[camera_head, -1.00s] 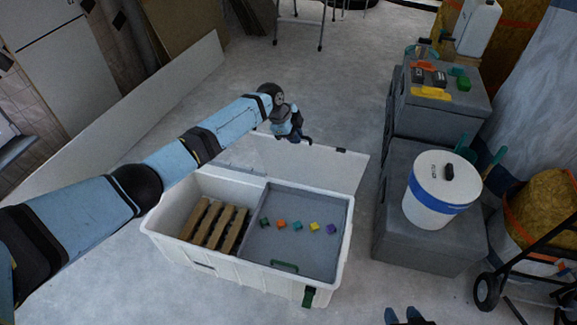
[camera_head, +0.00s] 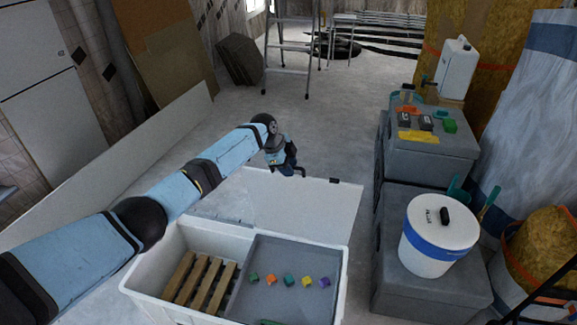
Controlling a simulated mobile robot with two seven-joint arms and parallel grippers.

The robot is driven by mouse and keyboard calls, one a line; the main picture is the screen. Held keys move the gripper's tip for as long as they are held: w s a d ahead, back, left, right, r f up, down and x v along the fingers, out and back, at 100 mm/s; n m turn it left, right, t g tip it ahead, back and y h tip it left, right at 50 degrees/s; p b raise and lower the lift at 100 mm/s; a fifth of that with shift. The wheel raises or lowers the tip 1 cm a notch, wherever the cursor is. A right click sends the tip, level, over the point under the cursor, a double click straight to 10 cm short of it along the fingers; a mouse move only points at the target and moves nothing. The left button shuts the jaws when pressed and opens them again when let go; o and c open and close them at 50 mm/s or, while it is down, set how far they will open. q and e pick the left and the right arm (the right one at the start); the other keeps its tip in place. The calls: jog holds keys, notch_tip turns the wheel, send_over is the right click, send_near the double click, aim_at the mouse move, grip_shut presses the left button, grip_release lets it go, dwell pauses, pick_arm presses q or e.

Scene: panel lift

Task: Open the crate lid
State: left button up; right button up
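The white crate (camera_head: 344,282) stands on the floor at the bottom centre of the head view, its front edge cut off by the frame. Its lid (camera_head: 318,205) is swung up and back behind the crate, so the inside is exposed. Inside are wooden slats (camera_head: 205,283) at left and a grey panel (camera_head: 300,300) at right with several small coloured cubes on it. My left gripper (camera_head: 291,170) is above the lid's far edge, apart from the crate's body; whether it touches the lid is unclear. Its fingers are too small and dark to read. My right gripper is out of view.
Grey boxes stand to the right, with a white bucket (camera_head: 437,236) on the near one (camera_head: 430,290) and tools on the far one (camera_head: 432,158). A long pale board (camera_head: 120,165) leans at left. A stepladder (camera_head: 290,60) stands behind. Floor beyond the lid is clear.

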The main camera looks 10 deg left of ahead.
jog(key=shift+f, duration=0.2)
pick_arm(q)
jog(key=shift+a+r, duration=0.2)
jog(key=shift+r, duration=0.25)
jog(key=p+v, duration=0.2)
jog(key=v, duration=1.1)
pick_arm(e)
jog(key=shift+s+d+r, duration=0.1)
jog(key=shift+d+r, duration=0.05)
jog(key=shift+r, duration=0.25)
pick_arm(q)
jog(key=shift+f, duration=0.1)
